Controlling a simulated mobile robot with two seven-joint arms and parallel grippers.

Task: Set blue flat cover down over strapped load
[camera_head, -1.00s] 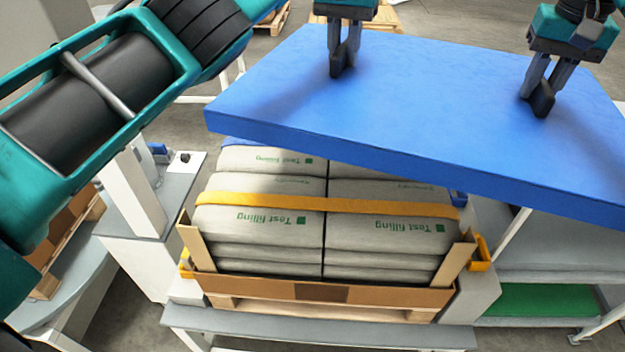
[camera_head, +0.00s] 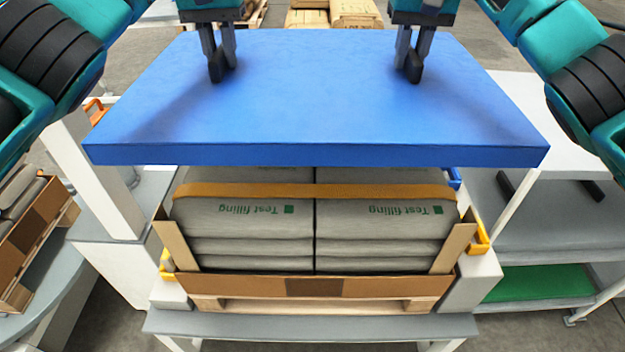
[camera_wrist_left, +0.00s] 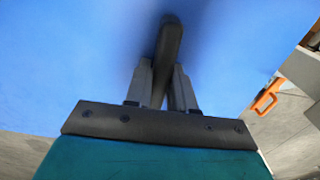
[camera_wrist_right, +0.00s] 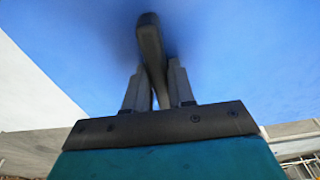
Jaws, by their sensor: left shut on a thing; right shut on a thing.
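The blue flat cover (camera_head: 310,115) is level and squared above the strapped load in the head view. My left gripper (camera_head: 217,72) and my right gripper (camera_head: 410,72) both come down onto its top surface and are shut on it; the exact hold is hard to see. The cover also fills much of the left wrist view (camera_wrist_left: 70,60) and the right wrist view (camera_wrist_right: 230,60). The strapped load (camera_head: 250,220) is stacked grey sacks in two columns with a yellow strap (camera_head: 310,191) across the front top. The cover hides the load's rear and top; the gap below it is unclear.
The load sits on a wooden pallet (camera_head: 320,304) with a cardboard rim (camera_head: 250,285) and corner boards, on a grey stand (camera_head: 310,325). A white post (camera_head: 105,180) stands at left. A shelf with a green mat (camera_head: 540,284) is at right. Another loaded pallet (camera_head: 30,235) is at far left.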

